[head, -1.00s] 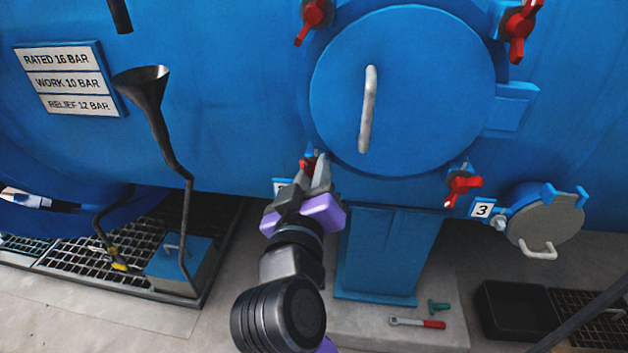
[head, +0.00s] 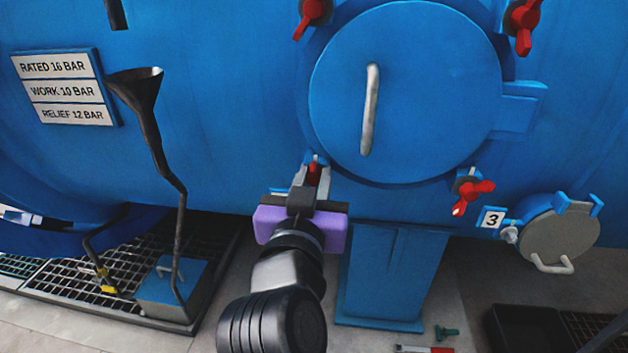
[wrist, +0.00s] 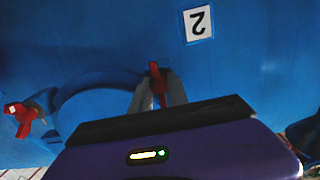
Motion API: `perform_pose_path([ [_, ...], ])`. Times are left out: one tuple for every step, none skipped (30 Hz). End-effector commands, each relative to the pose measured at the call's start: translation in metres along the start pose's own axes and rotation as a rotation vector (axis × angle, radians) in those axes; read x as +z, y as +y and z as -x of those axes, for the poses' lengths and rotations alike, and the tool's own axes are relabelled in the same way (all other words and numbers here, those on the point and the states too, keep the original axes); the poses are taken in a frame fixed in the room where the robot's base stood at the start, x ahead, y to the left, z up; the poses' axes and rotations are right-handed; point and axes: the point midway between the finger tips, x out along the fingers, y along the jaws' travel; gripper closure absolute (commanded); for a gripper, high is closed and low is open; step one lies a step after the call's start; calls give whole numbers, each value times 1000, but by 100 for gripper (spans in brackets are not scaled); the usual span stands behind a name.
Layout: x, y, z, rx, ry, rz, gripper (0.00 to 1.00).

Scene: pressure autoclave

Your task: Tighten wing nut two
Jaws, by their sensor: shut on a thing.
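The red wing nut two (head: 314,172) is at the lower left of the round blue door (head: 420,95) in the head view. My gripper (head: 314,175) is shut on it, with one grey finger on each side. In the wrist view the red wing nut (wrist: 157,85) stands between the fingertips of my gripper (wrist: 157,95). A white label with the figure 2 (wrist: 198,22) is beside it, upside down in that view. The far side of the nut and its bolt are hidden by the fingers.
Other red wing nuts sit at the upper left (head: 312,12), upper right (head: 524,25) and lower right (head: 472,195) of the door. A grey door handle (head: 370,108) juts out. A black funnel pipe (head: 150,130) stands at left. A blue pedestal (head: 390,275) is below.

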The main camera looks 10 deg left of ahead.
Motion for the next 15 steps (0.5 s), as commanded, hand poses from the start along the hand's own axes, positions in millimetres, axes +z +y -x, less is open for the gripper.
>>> perform_pose_path([
  [4,0,0,0,-7,-2,100],
  [4,0,0,0,-8,-3,100],
  [4,0,0,0,-8,-4,100],
  [4,0,0,0,-8,-4,100],
  [4,0,0,0,-8,-4,100],
  [4,0,0,0,-8,-4,100],
  [4,0,0,1,-8,-4,100],
  [4,0,0,0,-8,-4,100],
  [4,0,0,0,-8,-4,100],
  [4,0,0,0,-8,-3,100],
  [4,0,0,0,-8,-3,100],
  [4,0,0,0,-8,-3,78],
  [4,0,0,1,-8,-3,72],
  [4,0,0,1,-8,-3,66],
  [3,0,0,1,-7,-3,58],
])
